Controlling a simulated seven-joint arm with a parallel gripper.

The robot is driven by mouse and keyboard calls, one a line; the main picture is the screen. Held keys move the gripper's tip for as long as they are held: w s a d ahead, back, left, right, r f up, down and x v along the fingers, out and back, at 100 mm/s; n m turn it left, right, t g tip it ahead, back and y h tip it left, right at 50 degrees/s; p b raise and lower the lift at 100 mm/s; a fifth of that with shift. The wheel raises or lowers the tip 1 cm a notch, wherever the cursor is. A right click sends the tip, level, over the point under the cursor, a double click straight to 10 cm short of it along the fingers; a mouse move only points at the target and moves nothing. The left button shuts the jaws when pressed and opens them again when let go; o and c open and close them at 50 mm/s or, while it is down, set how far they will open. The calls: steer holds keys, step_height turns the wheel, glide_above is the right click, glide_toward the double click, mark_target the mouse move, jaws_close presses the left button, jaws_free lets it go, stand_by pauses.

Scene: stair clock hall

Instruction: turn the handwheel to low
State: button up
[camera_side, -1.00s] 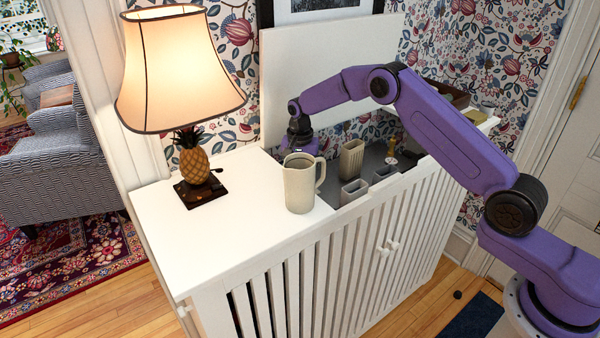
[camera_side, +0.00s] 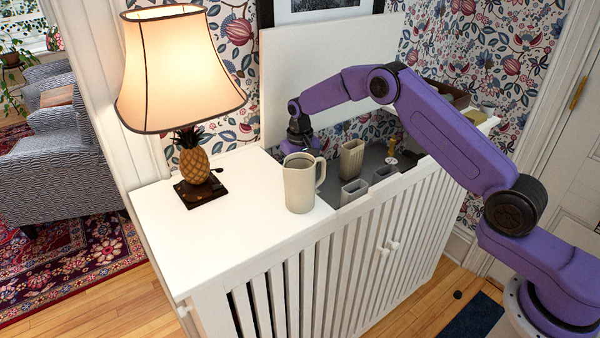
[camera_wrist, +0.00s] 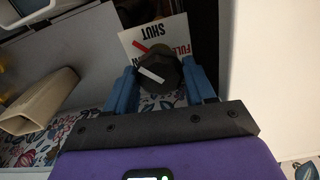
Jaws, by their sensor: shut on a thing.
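In the wrist view, the dark handwheel (camera_wrist: 168,66) sits between the two blue fingers of my gripper (camera_wrist: 158,72), which is shut on it. A white strip marks the handwheel's face and slants from upper left to lower right. Behind it is a white label plate (camera_wrist: 174,32) with "FULL" and "SHUT" readable; another word is mostly covered, and a red line shows at the plate's left. In the side view my gripper (camera_side: 300,138) reaches down into the cabinet's sunken top behind the pitcher, where the handwheel is hidden.
A cream pitcher (camera_side: 300,184) stands just in front of my gripper. Beige open containers (camera_side: 351,160) stand to its right; one beige container (camera_wrist: 42,100) also shows in the wrist view. The lit lamp (camera_side: 180,75) is at left. A white raised lid (camera_side: 340,62) stands behind.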

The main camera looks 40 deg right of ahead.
steer(key=n, duration=0.5)
steer(key=shift+n, duration=2.4)
steer(key=o, duration=1)
step_height(320, 180, up, 18)
steer(key=shift+f, duration=0.25)
